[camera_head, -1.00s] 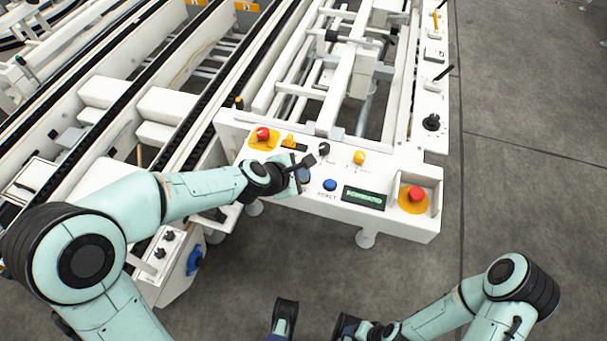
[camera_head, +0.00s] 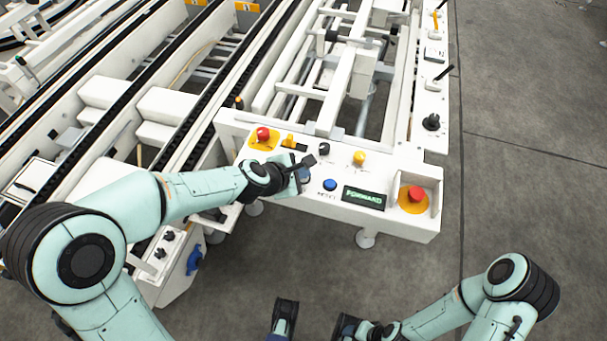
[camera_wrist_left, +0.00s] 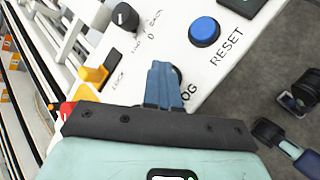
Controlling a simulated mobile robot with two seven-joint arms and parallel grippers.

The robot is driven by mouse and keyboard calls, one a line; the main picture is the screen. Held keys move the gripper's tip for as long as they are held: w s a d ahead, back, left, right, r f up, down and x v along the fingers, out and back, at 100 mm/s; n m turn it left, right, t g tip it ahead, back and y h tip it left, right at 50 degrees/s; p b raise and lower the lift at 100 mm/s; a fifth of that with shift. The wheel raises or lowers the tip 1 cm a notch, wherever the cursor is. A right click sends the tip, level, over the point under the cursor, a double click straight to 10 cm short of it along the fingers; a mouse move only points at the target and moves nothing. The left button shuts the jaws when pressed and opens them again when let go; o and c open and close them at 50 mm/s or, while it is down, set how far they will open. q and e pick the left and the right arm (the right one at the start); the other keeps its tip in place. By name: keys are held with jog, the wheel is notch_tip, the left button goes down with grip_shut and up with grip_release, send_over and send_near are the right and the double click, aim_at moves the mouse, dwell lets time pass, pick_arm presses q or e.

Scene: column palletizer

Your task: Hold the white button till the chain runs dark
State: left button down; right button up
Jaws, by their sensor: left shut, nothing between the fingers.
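My left gripper (camera_head: 300,170) is shut and empty, its tips down at the white control panel (camera_head: 270,195). The left wrist view shows its blue-grey fingers (camera_wrist_left: 163,85) together over the panel beside the partly covered "JOG" lettering. The white button is not visible; the fingers cover that spot, with only a dark rounded edge showing beside them. I cannot tell whether the tips touch it. A green display (camera_head: 363,197) reads "FORWARD". Black chain tracks (camera_head: 222,104) run along the conveyor; their motion cannot be told. My right gripper (camera_head: 314,322) is open and empty at the bottom.
A blue RESET button (camera_head: 330,185) lies right of the left fingertips. A black selector knob (camera_head: 324,149), a yellow knob (camera_head: 359,158) and two red emergency stops (camera_head: 263,134) (camera_head: 417,194) are also on the panel. Grey floor at right is clear.

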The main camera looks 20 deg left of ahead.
pick_arm(q)
jog(key=shift+f, duration=0.1)
dwell(0.3)
jog(key=shift+r+p, duration=0.9)
jog(key=shift+r, duration=0.05)
jog(key=shift+r, duration=0.1)
notch_tip(320, 180, up, 5)
jog(key=p, duration=0.5)
